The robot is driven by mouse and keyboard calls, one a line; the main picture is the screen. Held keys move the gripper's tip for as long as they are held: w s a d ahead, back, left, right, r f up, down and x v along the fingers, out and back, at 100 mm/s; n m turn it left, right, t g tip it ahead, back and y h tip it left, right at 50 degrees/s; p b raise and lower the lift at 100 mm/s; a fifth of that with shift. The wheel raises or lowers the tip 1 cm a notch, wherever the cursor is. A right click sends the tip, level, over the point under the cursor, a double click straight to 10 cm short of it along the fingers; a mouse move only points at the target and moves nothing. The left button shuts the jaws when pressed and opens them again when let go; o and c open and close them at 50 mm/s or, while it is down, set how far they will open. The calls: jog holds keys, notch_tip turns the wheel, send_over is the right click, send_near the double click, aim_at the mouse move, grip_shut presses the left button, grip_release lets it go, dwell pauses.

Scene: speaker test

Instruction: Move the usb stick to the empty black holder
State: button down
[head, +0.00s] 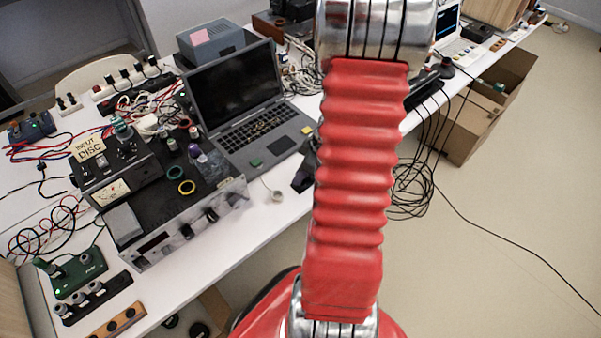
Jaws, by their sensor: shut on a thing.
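My red ribbed arm rises through the middle of the view, and I cannot make out my gripper, which seems to be hidden behind the arm or out of view. I cannot pick out the usb stick for certain. A small green piece (256,163) lies on the front of the open laptop (270,145), too small to identify. A black strip (70,318) at the lower left holds several grey capped pieces. I cannot identify an empty black holder. A dark angular object (302,180) shows just left of my arm, partly hidden by it.
The white table (270,215) carries a metal-fronted device (160,250), a meter box (115,178), a green box (75,272) and a brown block (118,322) with dark round spots. Loose cables crowd the left. A cardboard box (475,125) and black cables lie on the floor at right.

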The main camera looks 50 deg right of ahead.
dwell(0.4)
jog(key=c, duration=1.2)
grip_release()
jog(key=shift+r, duration=2.45)
